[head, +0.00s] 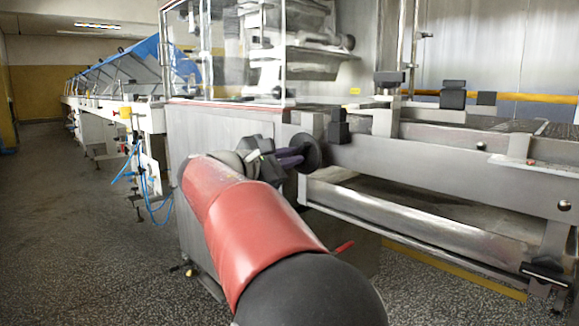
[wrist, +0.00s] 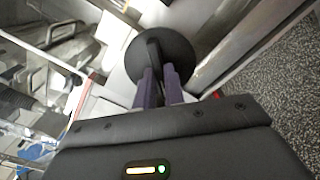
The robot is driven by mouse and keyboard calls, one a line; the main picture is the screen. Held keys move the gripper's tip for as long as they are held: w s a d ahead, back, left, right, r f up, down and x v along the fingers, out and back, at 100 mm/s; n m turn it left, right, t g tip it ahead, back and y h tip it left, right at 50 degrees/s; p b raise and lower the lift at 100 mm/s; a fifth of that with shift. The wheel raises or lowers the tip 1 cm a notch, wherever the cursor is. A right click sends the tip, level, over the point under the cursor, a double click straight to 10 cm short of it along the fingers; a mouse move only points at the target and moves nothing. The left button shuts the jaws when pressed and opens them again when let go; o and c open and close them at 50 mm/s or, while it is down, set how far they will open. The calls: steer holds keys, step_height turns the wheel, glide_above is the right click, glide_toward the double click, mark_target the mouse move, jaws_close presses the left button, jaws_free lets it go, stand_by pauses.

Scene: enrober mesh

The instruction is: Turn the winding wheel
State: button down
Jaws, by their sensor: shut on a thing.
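The winding wheel (head: 307,153) is a dark round disc on the side of the steel machine frame, near the middle of the head view. It also shows in the wrist view (wrist: 178,52), as a black disc with a raised bar across its face. My gripper (head: 290,160) is at the wheel from the left in the head view. In the wrist view its two purple-grey fingers (wrist: 160,82) are shut on the wheel's raised bar. The arm hides part of the machine's lower side in the head view.
The steel conveyor frame (head: 440,165) runs to the right of the wheel, with a lower rail (head: 420,225) beneath. A clear guarded housing (head: 235,55) stands above left. A long line with a blue cover (head: 130,65) recedes at left. The speckled floor (head: 90,230) at left is free.

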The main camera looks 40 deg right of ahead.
steer(key=shift+m+b, duration=0.6)
steer(key=shift+m, duration=0.4)
steer(key=c, duration=1.5)
jaws_free()
steer(key=a, duration=0.7)
steer(key=shift+s+a, duration=0.3)
steer(key=shift+a, duration=0.1)
